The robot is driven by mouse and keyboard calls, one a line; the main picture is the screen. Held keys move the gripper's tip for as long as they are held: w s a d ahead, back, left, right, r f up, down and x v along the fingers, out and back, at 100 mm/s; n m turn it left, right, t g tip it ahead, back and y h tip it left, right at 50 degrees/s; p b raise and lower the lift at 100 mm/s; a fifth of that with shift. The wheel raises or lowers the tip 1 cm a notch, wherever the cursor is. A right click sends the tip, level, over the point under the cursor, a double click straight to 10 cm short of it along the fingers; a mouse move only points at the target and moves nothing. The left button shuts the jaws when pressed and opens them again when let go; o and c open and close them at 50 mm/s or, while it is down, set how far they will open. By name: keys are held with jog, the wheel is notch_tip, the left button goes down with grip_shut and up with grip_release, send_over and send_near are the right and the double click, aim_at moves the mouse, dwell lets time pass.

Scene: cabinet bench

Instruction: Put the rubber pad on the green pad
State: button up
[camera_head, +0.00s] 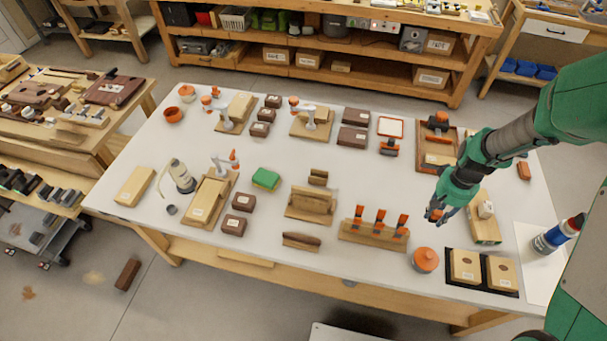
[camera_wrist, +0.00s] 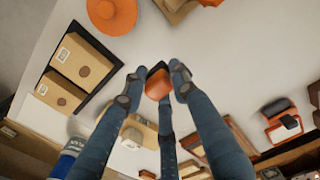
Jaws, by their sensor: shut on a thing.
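The green pad (camera_head: 265,179), a small green block with a yellowish lower edge, lies near the middle of the white table. My gripper (camera_head: 438,213) is above the right part of the table, well right of the green pad. It is shut on a small orange piece with a dark edge, which I take to be the rubber pad (camera_wrist: 158,85). In the wrist view the piece sits between the fingertips of my gripper (camera_wrist: 153,87), clear of the table. The fingers partly hide it in the head view. The green pad is not seen in the wrist view.
Below my gripper are an orange round lidded thing (camera_head: 425,260) and a black tray (camera_head: 483,288) with two wooden blocks. A wooden rack (camera_head: 373,235) with orange-handled tools stands between my gripper and the green pad. Bare table surrounds the green pad.

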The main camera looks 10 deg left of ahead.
aim_at(436, 212)
jog(key=r, duration=0.5)
jog(key=shift+w+a, duration=0.1)
jog(key=shift+a, duration=0.2)
jog(key=a+n, duration=0.4)
jog(key=a, duration=0.8)
jog(key=a+n, duration=0.5)
jog(key=a, duration=0.7)
jog(key=a+n, duration=0.4)
jog(key=a, duration=0.8)
jog(key=shift+a+n+p, duration=0.3)
jog(key=shift+p, duration=0.05)
jog(key=s+a+n, duration=0.4)
jog(key=s+a, duration=0.1)
jog(key=a, duration=0.6)
jog(key=shift+s+a+f, duration=0.1)
jog(key=shift+a+f, duration=0.05)
jog(key=shift+f, duration=1.25)
jog(key=shift+a+f, duration=0.15)
jog(key=shift+f, duration=1.2)
jog(key=w+a, duration=0.3)
jog(key=w, duration=0.1)
jog(key=w+a+f+b, duration=0.1)
jog(key=w+a, duration=0.3)
jog(key=w+a+b, duration=0.1)
jog(key=w+a, duration=0.2)
jog(key=w, duration=0.1)
jog(key=shift+w+a+f, duration=0.15)
jog(key=shift+w+f, duration=0.05)
jog(key=shift+f, duration=0.05)
